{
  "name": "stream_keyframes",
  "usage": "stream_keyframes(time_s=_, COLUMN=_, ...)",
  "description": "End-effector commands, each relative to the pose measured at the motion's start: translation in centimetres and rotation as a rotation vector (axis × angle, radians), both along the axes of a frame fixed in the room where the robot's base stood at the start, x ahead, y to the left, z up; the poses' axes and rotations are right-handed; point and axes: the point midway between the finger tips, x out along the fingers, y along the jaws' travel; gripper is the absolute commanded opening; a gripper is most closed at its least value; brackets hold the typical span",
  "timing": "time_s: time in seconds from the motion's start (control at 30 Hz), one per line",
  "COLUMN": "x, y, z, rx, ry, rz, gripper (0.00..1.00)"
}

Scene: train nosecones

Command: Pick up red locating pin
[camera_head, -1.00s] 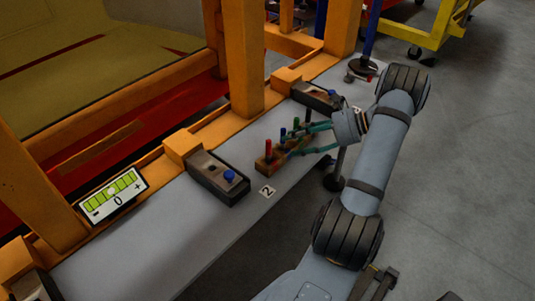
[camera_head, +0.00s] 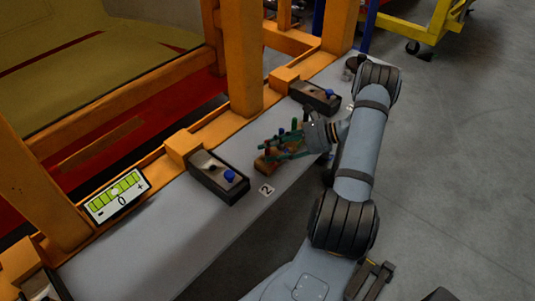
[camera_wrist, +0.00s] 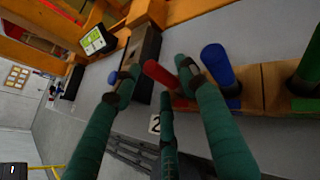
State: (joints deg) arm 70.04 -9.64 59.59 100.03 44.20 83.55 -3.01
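The red locating pin (camera_wrist: 163,76) stands in a wooden block (camera_wrist: 262,82) in the wrist view, beside a blue pin (camera_wrist: 216,64) and a green pin (camera_wrist: 311,65). My gripper (camera_wrist: 160,98) has green fingers spread apart around the red pin, with the pin between them. I see a gap between the fingers and the pin, so it is not gripped. In the head view my gripper (camera_head: 284,146) reaches over the block (camera_head: 263,164), and its fingers largely hide the red pin.
A label marked 2 (camera_head: 266,190) lies on the grey shelf (camera_head: 150,245). Orange frame posts (camera_head: 240,60) rise along the back.

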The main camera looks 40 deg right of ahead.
Motion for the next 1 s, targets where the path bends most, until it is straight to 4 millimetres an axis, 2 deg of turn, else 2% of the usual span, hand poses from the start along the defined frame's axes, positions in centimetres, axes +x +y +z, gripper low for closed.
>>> stream_keyframes(time_s=0.67, x=-0.01, y=-0.03, z=0.04, rx=0.000, ry=0.000, rz=0.000, gripper=0.01)
stream_keyframes(time_s=1.0, x=0.02, y=-0.04, z=0.08, rx=0.000, ry=-0.001, rz=-0.001, gripper=0.00)
